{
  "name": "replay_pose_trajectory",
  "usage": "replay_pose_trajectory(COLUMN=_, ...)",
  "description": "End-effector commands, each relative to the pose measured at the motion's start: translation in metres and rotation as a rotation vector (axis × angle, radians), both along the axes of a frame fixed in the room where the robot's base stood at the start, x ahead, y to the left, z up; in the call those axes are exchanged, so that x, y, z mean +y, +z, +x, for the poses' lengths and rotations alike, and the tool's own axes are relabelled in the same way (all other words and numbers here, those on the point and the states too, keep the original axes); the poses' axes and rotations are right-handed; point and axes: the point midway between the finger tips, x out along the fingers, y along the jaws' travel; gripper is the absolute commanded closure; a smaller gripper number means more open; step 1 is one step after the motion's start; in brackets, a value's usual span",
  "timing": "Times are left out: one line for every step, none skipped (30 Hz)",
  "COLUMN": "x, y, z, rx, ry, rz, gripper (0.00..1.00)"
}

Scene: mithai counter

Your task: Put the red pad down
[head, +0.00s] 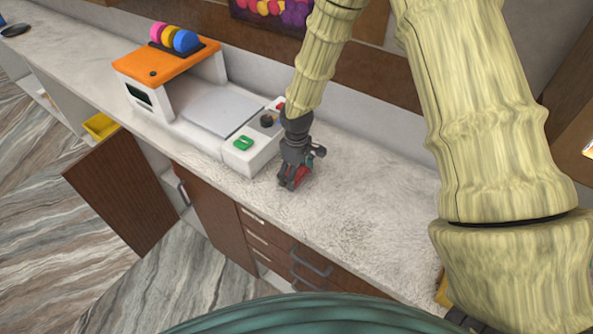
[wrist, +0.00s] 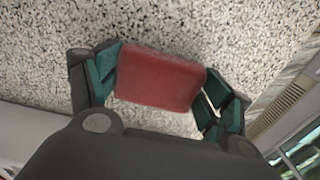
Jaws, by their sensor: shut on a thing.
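The red pad (wrist: 158,78) is a flat block between the two fingers of my gripper (wrist: 160,88) in the wrist view. My gripper is shut on it, with a finger against its left and right ends. In the head view, my gripper (head: 291,183) is over the pale speckled counter (head: 355,195), right of the white machine, and a bit of the red pad (head: 301,173) shows between the fingers. I cannot tell whether the pad touches the counter.
A white and orange machine (head: 165,62) with colored discs stands on the counter to the left. Its white panel with a green button (head: 243,143) is close to my gripper. The counter right of my gripper is clear. A cabinet door (head: 124,192) hangs open below.

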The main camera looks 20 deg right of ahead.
Motion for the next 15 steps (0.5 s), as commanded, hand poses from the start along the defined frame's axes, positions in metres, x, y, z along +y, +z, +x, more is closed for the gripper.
replay_pose_trajectory(x=-0.0001, y=-0.0002, z=0.0001, rx=0.000, ry=0.000, rz=0.000, gripper=0.59)
replay_pose_trajectory(x=-0.0001, y=-0.0002, z=0.0001, rx=0.000, ry=0.000, rz=0.000, gripper=0.59)
replay_pose_trajectory(x=0.0000, y=-0.0001, z=0.0000, rx=0.000, ry=0.000, rz=0.000, gripper=0.59)
replay_pose_trajectory(x=0.0000, y=-0.0001, z=0.0000, rx=0.000, ry=0.000, rz=0.000, gripper=0.59)
replay_pose_trajectory(x=-0.0001, y=-0.0002, z=-0.0001, rx=0.000, ry=0.000, rz=0.000, gripper=0.59)
replay_pose_trajectory(x=0.0000, y=-0.0005, z=-0.0001, rx=0.000, ry=0.000, rz=0.000, gripper=0.59)
replay_pose_trajectory(x=0.0000, y=-0.0011, z=-0.0001, rx=0.000, ry=0.000, rz=0.000, gripper=0.59)
replay_pose_trajectory(x=0.0001, y=-0.0020, z=-0.0002, rx=0.000, ry=0.000, rz=0.000, gripper=0.59)
replay_pose_trajectory(x=0.0000, y=-0.0031, z=-0.0003, rx=0.001, ry=0.000, rz=-0.001, gripper=0.59)
replay_pose_trajectory(x=0.0000, y=-0.0038, z=-0.0003, rx=0.001, ry=0.000, rz=-0.001, gripper=0.59)
replay_pose_trajectory(x=0.0000, y=-0.0038, z=-0.0003, rx=0.001, ry=0.000, rz=-0.001, gripper=0.19)
replay_pose_trajectory(x=0.0000, y=-0.0032, z=-0.0002, rx=0.000, ry=0.000, rz=0.000, gripper=0.11)
replay_pose_trajectory(x=0.0000, y=-0.0032, z=-0.0003, rx=0.000, ry=0.000, rz=0.000, gripper=0.06)
replay_pose_trajectory(x=0.0000, y=-0.0032, z=-0.0003, rx=0.001, ry=0.000, rz=-0.001, gripper=0.00)
replay_pose_trajectory(x=0.0000, y=-0.0032, z=-0.0003, rx=0.000, ry=0.000, rz=0.000, gripper=0.00)
